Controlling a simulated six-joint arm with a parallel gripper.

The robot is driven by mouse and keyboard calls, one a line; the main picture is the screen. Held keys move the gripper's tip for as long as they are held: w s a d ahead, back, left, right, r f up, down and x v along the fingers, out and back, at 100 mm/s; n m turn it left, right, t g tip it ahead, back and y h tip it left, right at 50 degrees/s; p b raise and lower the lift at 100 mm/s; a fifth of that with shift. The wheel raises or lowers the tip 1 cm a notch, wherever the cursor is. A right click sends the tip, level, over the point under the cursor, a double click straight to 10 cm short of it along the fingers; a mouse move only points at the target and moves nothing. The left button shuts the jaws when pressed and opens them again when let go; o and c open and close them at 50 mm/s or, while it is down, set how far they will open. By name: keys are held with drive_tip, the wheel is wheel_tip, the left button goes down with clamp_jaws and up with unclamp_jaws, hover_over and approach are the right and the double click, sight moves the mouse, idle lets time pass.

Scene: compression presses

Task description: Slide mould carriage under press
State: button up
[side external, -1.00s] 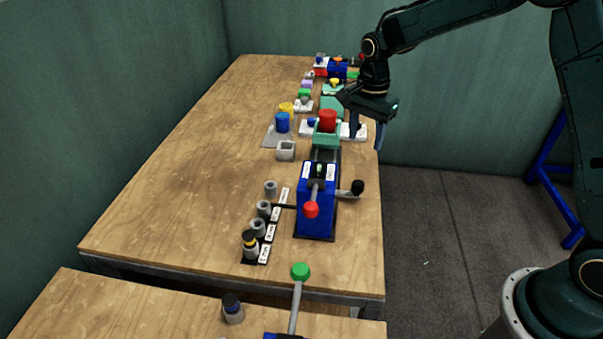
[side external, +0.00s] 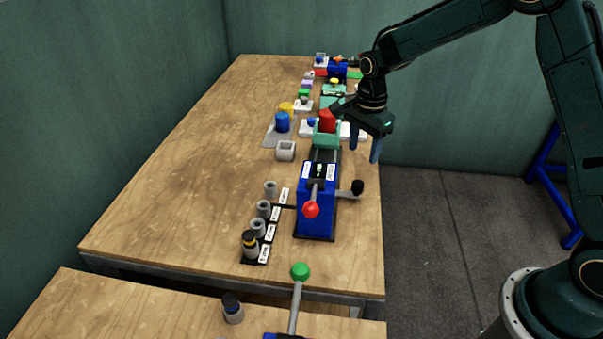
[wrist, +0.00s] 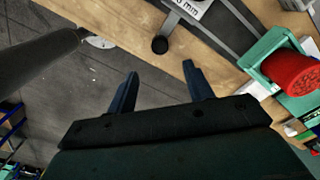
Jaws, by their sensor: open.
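The blue press (side external: 316,205) stands near the front of the long table, with a red-knobbed lever (side external: 311,209) on top and a black-knobbed side handle (side external: 357,187) at its right. The green mould carriage (side external: 326,138) sits on the dark rail behind the press and carries a red cylinder (side external: 327,119). In the wrist view the carriage (wrist: 262,48) and red cylinder (wrist: 291,74) show at the right. My gripper (side external: 364,146) is open and empty, right of the carriage near the table's right edge; its fingers (wrist: 158,82) point down, apart from everything.
A white strip (side external: 306,129) lies beside the carriage. A blue cylinder (side external: 282,122), a grey square block (side external: 285,150) and a rack of grey cups (side external: 264,225) stand left. A second press with a green knob (side external: 300,271) is in front. The table's left side is clear.

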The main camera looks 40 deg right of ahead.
sight(358, 183)
wheel_tip(358, 183, down, 10)
drive_tip(key=shift+f, duration=0.1)
idle(0.4)
clamp_jaws()
